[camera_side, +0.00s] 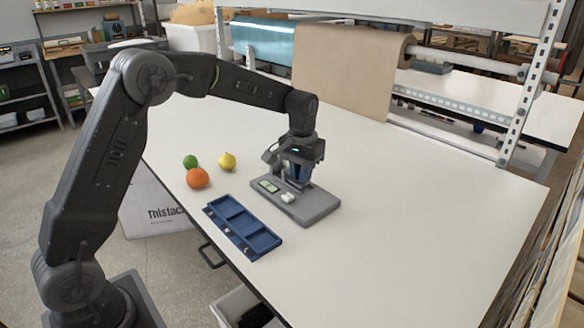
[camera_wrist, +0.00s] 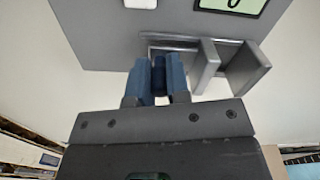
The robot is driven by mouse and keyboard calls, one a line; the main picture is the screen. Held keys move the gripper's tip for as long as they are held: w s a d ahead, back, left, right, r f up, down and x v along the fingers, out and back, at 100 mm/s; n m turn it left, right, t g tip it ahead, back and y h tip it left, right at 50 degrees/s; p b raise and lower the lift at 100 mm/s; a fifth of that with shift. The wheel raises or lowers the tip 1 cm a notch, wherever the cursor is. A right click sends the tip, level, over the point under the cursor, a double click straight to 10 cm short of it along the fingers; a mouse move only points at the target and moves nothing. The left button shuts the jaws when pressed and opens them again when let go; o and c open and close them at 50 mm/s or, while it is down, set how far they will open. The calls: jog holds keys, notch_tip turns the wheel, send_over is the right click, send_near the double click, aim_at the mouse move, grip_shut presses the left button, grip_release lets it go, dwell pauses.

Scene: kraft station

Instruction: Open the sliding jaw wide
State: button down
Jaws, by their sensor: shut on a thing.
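A grey measuring device (camera_side: 316,205) stands on the white table, with a small green display (camera_side: 268,186) and a white button (camera_side: 287,197) on its base. In the wrist view two upright grey jaw plates, a left one (camera_wrist: 205,66) and a right one (camera_wrist: 246,70), stand with a narrow gap between them. My gripper (camera_side: 297,180) is lowered over the device. In the wrist view its blue fingers (camera_wrist: 157,72) are shut on a dark blue piece (camera_wrist: 158,82), left of the plates. How that piece joins the sliding jaw is hidden.
A blue compartment tray (camera_side: 236,232) lies in front of the device, near the table edge. An orange (camera_side: 197,178), a green fruit (camera_side: 190,161) and a yellow lemon (camera_side: 227,161) lie to its left. The table's right side is clear. A brown paper roll (camera_side: 345,70) hangs behind.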

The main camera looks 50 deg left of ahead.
aim_at(318, 198)
jog(key=d, duration=0.6)
jog(key=shift+r, duration=0.1)
jog(key=c, duration=1.4)
grip_release()
notch_tip(318, 198, up, 14)
jog(key=shift+f, duration=0.15)
